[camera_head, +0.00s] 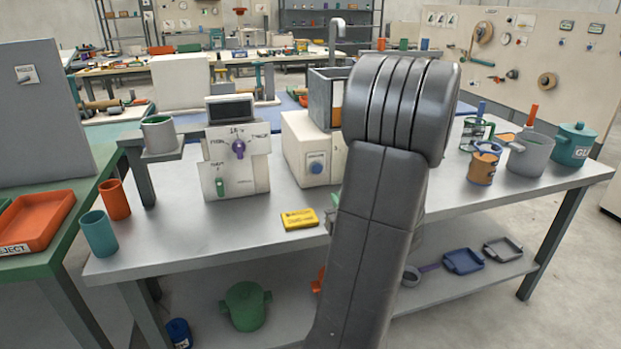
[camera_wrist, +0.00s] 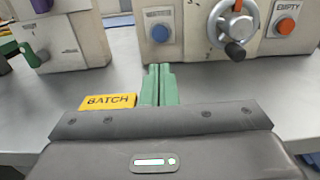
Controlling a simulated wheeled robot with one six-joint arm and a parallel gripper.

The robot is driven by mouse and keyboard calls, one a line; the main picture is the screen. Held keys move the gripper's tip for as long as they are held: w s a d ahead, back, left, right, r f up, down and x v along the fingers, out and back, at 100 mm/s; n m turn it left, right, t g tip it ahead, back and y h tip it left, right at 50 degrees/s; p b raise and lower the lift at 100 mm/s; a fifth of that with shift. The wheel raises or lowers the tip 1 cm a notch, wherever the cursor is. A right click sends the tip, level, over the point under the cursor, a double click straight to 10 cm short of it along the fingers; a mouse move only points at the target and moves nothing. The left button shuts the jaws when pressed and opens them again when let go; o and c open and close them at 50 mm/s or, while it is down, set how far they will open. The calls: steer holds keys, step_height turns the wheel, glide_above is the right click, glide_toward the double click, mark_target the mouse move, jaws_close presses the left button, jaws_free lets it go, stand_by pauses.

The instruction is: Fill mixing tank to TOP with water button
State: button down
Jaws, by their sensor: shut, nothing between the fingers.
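The blue water button (camera_wrist: 160,33) sits on the front of a cream box (camera_wrist: 190,48), under a small blurred label. It also shows in the camera_head view (camera_head: 316,164). My gripper (camera_wrist: 160,68) has its two green fingers together, with nothing between them. The fingertips point toward the button from in front and below, apart from it. A grey open-topped tank (camera_head: 320,98) stands on the cream box in the camera_head view, with a tap above it. It is probably the mixing tank. My arm hides its right part, and I cannot tell the water level.
A crank handle (camera_wrist: 236,50) and an orange EMPTY button (camera_wrist: 286,26) are right of the water button. A yellow BATCH block (camera_wrist: 107,102) lies left of my fingers. A cream control unit (camera_head: 236,165) stands farther left. Cups and pots are at the table's right end.

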mark_target(318, 170)
steer(key=shift+w, duration=0.15)
steer(key=x, duration=1.3)
steer(key=shift+w+a+f, duration=0.1)
steer(key=shift+w, duration=0.25)
